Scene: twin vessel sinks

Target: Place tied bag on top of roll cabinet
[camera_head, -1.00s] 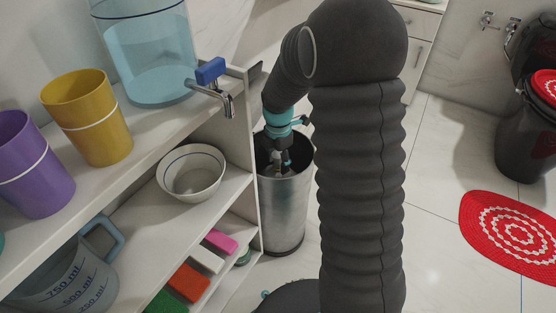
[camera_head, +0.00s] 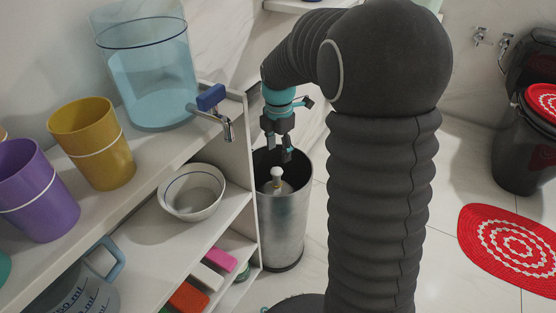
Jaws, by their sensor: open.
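A pale, rounded thing with a knob-like top, which looks like the tied bag (camera_head: 277,183), sits inside a tall metal bin. My gripper (camera_head: 278,153) is open and empty, pointing down just above the bin's mouth and over the bag's knob. A small gap seems to show between the fingertips and the knob. The bag's lower part is hidden by the bin wall. I cannot pick out the roll cabinet for sure; a white furniture edge (camera_head: 305,5) shows at the top, mostly cut off or behind my arm.
The metal bin (camera_head: 285,225) stands against a white shelf unit (camera_head: 236,155) on the left. The shelf holds cups, a water dispenser (camera_head: 150,80), a bowl (camera_head: 192,192) and sponges. A red mat (camera_head: 512,240) and a black bin (camera_head: 522,160) are at right.

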